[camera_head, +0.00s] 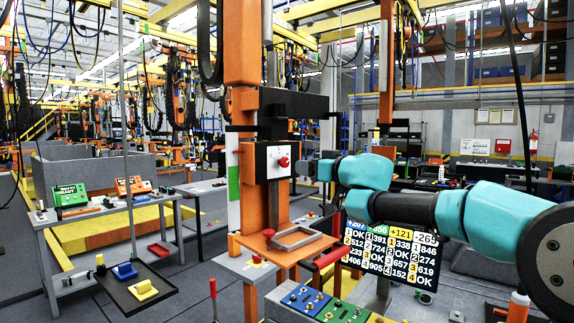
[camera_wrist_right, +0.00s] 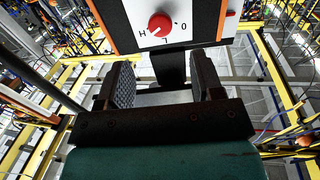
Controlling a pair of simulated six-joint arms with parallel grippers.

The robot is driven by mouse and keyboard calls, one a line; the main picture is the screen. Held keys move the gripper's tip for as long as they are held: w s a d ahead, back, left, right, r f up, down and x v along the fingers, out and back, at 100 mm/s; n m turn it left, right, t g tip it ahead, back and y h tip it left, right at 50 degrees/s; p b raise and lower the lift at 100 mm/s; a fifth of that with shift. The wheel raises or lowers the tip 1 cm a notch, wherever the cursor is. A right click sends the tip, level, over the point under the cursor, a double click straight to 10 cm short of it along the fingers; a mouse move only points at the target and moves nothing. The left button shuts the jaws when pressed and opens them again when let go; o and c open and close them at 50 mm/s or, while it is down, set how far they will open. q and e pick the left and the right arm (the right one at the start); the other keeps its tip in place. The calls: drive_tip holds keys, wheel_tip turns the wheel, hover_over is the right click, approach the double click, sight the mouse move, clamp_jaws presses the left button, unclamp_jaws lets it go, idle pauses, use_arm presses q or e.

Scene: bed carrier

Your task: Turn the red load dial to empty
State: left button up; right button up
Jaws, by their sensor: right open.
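The red load dial (camera_head: 283,161) is a round knob on a white plate (camera_head: 273,167) on the front of the orange column. In the right wrist view the dial (camera_wrist_right: 159,24) is near the top, with the marks H, L and O around it. A small white mark on the knob appears to face the lower left, towards H. My right gripper (camera_head: 304,168) is just right of the dial in the head view. In the wrist view its two dark fingers (camera_wrist_right: 160,62) are apart, with nothing between them, below the dial. My left gripper is not in view.
An orange shelf with a grey frame (camera_head: 295,238) is below the dial. A number screen (camera_head: 392,250) stands behind my right arm. A control panel (camera_head: 318,303) is at the front. A black tray (camera_head: 125,297) with blue and yellow pieces is at the left.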

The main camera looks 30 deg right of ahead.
sight(286, 163)
drive_tip(key=x, duration=0.9)
drive_tip(key=shift+w+a, duration=0.1)
drive_tip(key=shift+w, duration=0.1)
drive_tip(key=shift+c, duration=0.2)
drive_tip(key=c, duration=0.9)
